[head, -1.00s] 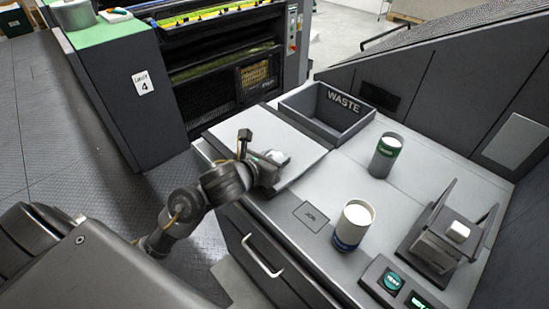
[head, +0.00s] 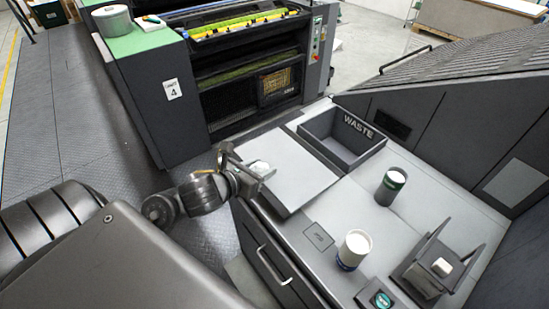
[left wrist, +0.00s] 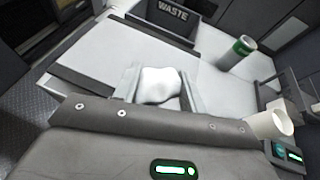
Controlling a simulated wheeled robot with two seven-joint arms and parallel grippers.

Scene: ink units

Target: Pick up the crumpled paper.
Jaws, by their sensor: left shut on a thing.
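The crumpled paper (left wrist: 158,85) is a white lump between the two fingers of my left gripper (left wrist: 160,92) in the left wrist view. In the head view the paper (head: 260,167) shows as a small pale shape at the tip of my left gripper (head: 252,168). My left gripper is shut on it, over the left edge of the light grey worktop board (head: 295,185). How high it is above the board is hard to tell. My right gripper is not in view.
An open grey bin marked WASTE (head: 345,150) stands behind the board. A green-banded can (head: 390,187) and a blue-banded can (head: 353,250) stand on the counter to the right. A dark holder (head: 425,270) is at the lower right. The board's middle is clear.

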